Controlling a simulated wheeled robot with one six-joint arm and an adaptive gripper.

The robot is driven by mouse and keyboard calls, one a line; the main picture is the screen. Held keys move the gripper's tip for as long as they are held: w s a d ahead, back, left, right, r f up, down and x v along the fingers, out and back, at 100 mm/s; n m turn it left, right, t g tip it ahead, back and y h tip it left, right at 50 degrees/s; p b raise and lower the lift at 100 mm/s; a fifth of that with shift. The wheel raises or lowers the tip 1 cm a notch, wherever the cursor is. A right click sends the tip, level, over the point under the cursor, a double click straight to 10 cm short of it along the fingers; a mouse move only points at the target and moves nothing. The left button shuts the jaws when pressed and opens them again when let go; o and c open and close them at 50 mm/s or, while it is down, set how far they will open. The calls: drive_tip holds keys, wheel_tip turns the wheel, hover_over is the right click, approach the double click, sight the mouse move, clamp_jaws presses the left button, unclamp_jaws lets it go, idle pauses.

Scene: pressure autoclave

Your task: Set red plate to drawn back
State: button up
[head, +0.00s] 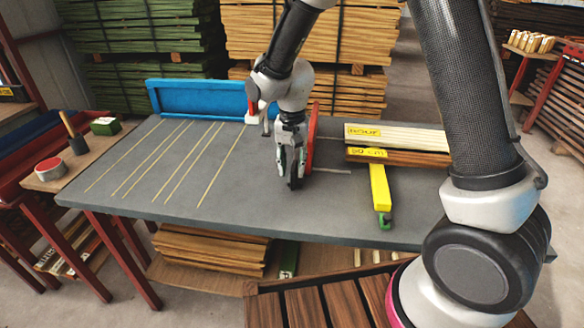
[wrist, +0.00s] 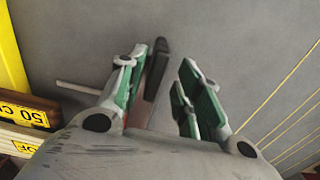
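The red plate (head: 312,138) stands upright on the grey table, just right of my gripper and partly hidden behind it in the head view. My gripper (head: 290,172) points down close to the tabletop. In the wrist view my gripper (wrist: 165,95) has its two green-padded fingers apart. A dark upright bar (wrist: 156,68) shows beside the left finger, toward the gap. I cannot tell whether it touches the finger or belongs to the red plate. A thin reddish patch shows low behind the left finger, mostly hidden.
The grey table (head: 150,190) carries yellow lines, clear at left. A blue board (head: 195,97) stands along the back. A yellow bar (head: 380,187) with a green end and labelled planks (head: 410,137) lie at right. A pale strip (head: 332,171) marks the tabletop.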

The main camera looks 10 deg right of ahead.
wheel_tip(320, 180, up, 11)
drive_tip(key=shift+f, duration=0.1)
idle(0.4)
drive_tip(key=s+d+r+n+t, duration=0.1)
drive_tip(key=s+d+r+t, duration=0.1)
drive_tip(key=s+d+r, duration=0.4)
drive_tip(key=s+d+r+n+t, duration=0.2)
drive_tip(key=s+d+r, duration=0.4)
drive_tip(key=s+d, duration=1)
drive_tip(key=d, duration=0.3)
drive_tip(key=shift+s+n, duration=0.3)
drive_tip(key=shift+c, duration=0.2)
idle(1.3)
